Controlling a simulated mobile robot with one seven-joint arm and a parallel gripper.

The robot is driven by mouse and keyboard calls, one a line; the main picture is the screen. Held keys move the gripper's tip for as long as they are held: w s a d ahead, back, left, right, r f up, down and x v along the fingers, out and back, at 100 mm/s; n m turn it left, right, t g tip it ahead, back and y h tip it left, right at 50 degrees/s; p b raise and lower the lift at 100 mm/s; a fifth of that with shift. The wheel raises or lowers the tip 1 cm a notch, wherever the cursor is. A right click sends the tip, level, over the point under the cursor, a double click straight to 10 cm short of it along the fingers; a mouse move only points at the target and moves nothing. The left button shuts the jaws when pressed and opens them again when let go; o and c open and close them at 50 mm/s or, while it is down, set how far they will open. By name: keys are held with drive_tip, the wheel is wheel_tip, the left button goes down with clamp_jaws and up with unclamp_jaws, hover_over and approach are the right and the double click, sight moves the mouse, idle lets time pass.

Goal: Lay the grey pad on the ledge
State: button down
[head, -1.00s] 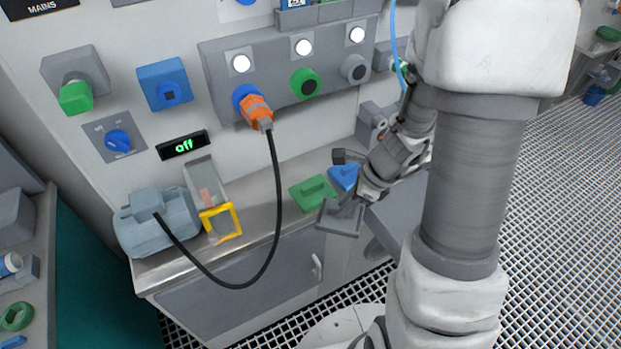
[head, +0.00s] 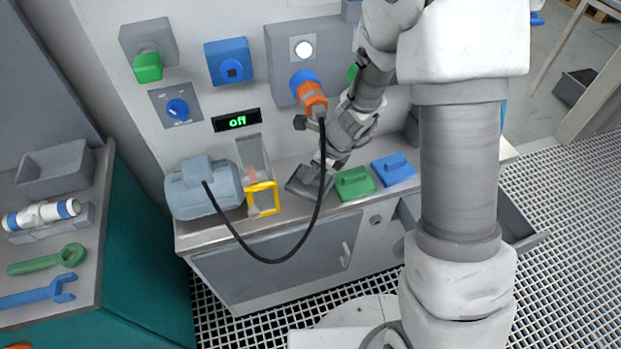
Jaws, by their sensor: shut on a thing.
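The grey pad (head: 298,188) is a flat square plate. It is at the ledge (head: 225,232), left of the green pad (head: 354,183) and right of the yellow frame. My gripper (head: 325,163) is shut on the grey pad from above. The pad looks slightly tilted, and I cannot tell if it touches the ledge. The black cable passes in front of its right side and partly hides it and the fingers. The blue pad (head: 394,169) lies right of the green pad.
A grey-blue motor (head: 203,189) and the yellow frame (head: 263,199) stand at the ledge's left. A black cable (head: 318,210) hangs from an orange plug (head: 312,97) in front of the ledge. A side bench with wrenches (head: 48,258) is at left. An open drawer (head: 520,222) sticks out at right.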

sight(311, 182)
drive_tip(key=shift+a+f+b, duration=0.15)
drive_tip(key=shift+f+b, duration=0.3)
drive_tip(key=shift+f, duration=0.45)
drive_tip(key=shift+a+f+b, duration=0.1)
drive_tip(key=shift+f+b, duration=0.3)
drive_tip(key=shift+f, duration=0.45)
drive_tip(key=shift+f, duration=0.15)
drive_tip(key=c, duration=0.8)
unclamp_jaws()
